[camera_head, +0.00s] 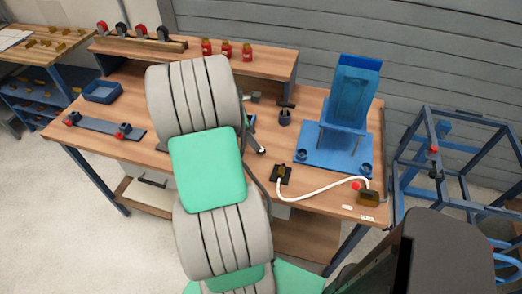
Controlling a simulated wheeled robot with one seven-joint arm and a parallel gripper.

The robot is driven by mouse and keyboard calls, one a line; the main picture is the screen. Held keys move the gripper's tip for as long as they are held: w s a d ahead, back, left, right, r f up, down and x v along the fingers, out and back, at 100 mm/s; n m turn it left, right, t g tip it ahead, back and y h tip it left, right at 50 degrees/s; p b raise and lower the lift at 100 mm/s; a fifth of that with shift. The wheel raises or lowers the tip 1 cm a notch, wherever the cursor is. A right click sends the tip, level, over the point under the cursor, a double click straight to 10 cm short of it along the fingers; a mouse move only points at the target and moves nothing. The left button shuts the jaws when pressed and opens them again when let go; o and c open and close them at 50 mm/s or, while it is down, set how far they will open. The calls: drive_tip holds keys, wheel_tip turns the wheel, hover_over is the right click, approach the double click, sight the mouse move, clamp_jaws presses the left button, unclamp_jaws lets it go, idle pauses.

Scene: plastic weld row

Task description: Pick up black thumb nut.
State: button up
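A small dark upright piece (285,116) with a flat bar-like top stands on the wooden workbench (325,207), right of my arm and left of the blue fixture. It may be the black thumb nut, but it is too small to tell. Small dark round parts also sit at the corners of the blue fixture's base plate (330,155). My grey and green arm covers the middle of the bench. I cannot make out my gripper or its fingers. Some small dark parts (261,151) show at the arm's right edge, and I cannot tell what they are.
A tall blue fixture (353,95) stands on the bench's right. A white hose (320,190) curves along the front edge. Red jars (226,48) stand on the raised shelf. A blue tray (102,92) lies left. A blue frame (462,150) stands to the right.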

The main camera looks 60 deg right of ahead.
sight(261, 151)
drive_tip(key=x, duration=0.6)
drive_tip(key=shift+f, duration=0.2)
drive_tip(key=shift+c, duration=0.6)
clamp_jaws()
